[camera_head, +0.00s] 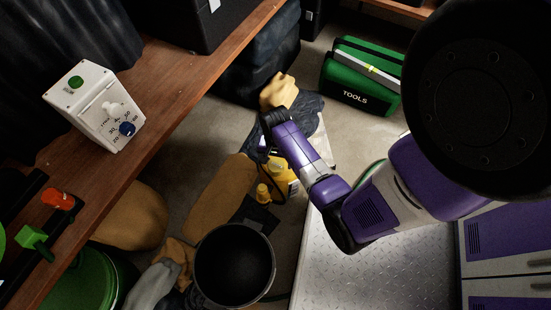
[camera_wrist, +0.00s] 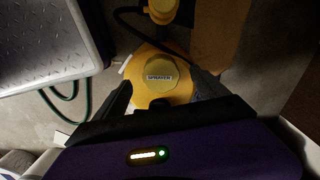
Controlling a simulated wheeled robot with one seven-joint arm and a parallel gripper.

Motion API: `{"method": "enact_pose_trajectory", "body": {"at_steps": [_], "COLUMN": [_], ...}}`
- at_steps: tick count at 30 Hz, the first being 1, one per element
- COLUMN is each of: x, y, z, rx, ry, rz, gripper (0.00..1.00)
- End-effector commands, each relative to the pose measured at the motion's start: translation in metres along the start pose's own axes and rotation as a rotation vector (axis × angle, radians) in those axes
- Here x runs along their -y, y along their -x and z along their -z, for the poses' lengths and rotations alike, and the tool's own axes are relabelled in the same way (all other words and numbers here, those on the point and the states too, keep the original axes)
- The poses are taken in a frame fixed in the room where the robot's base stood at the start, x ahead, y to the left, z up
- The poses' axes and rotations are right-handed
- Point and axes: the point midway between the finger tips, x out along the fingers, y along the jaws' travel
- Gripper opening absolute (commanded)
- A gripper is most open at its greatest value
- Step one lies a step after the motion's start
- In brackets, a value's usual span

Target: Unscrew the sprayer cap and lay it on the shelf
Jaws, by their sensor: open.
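The yellow sprayer (camera_head: 284,176) stands on the floor, partly hidden behind my arm in the head view. In the wrist view its round yellow cap (camera_wrist: 159,75), labelled SPRAYER, faces the camera on top of the yellow body (camera_wrist: 143,88). My gripper (camera_wrist: 160,92) is open, with one dark finger to the left of the cap and one to the right; I cannot tell whether they touch it. In the head view the fingers are not clearly visible. The wooden shelf (camera_head: 172,85) runs diagonally along the left, with bare room near its edge.
A white control box (camera_head: 95,105), a red-orange item (camera_head: 58,199) and a green item (camera_head: 33,238) sit on the shelf. A black bucket (camera_head: 234,266) and a brown sack (camera_head: 218,193) are near the sprayer. A green toolbox (camera_head: 362,75) lies beyond. A metal platform (camera_wrist: 45,35) is beside the sprayer.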

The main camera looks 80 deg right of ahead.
Motion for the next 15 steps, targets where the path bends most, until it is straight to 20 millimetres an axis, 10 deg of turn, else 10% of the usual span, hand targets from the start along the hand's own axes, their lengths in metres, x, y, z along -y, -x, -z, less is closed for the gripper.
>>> {"method": "enact_pose_trajectory", "body": {"at_steps": [15], "x": [0.001], "y": [-0.047], "z": [0.0], "rx": [-0.002], "ry": [0.002], "rz": [0.002], "gripper": [0.83]}}
